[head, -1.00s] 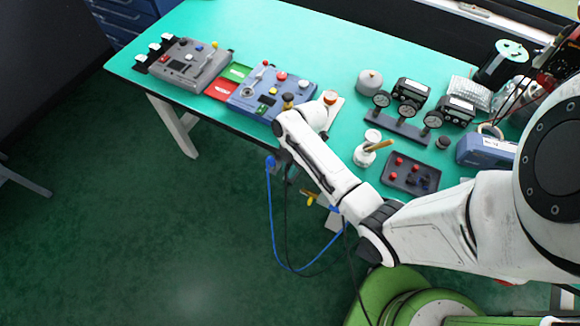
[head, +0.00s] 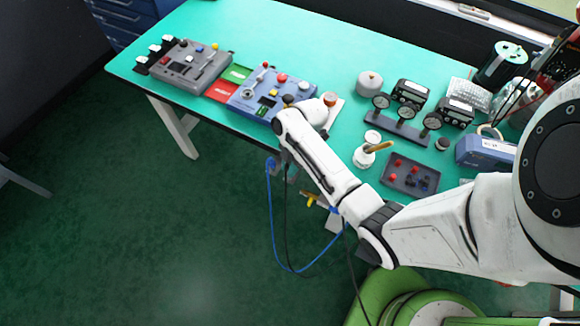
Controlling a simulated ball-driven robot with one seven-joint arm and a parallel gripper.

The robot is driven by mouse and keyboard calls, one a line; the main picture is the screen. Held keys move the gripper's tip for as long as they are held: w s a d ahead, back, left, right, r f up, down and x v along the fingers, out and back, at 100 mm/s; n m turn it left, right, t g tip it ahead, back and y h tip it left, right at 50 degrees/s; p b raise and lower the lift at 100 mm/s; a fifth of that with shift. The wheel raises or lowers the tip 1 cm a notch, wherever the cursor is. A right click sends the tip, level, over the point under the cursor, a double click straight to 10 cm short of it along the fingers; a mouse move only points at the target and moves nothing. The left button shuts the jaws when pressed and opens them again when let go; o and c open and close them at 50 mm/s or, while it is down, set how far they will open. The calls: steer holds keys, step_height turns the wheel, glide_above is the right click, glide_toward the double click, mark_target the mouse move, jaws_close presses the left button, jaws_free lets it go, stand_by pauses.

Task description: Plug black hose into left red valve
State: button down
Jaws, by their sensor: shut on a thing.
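A thin black hose (head: 287,222) hangs below the table's front edge, beside a blue hose. Its upper end passes behind my arm near the edge, so its tip is hidden. My wrist is over the front edge, at the right front of the blue control panel (head: 247,97). My gripper is hidden behind the wrist and forearm, so its grip does not show. I cannot pick out a left red valve for sure. A red knob (head: 282,77) shows on the blue panel, and red parts (head: 398,162) lie in a dark tray at the right.
A grey panel (head: 188,68) stands at the left on the green table. A gauge stand (head: 403,128), a white bottle (head: 364,155) and the dark tray (head: 397,188) stand right of my wrist. The blue hose (head: 272,222) and a yellow handle (head: 308,199) are below the edge.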

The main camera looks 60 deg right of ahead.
steer(key=shift+r, duration=1.55)
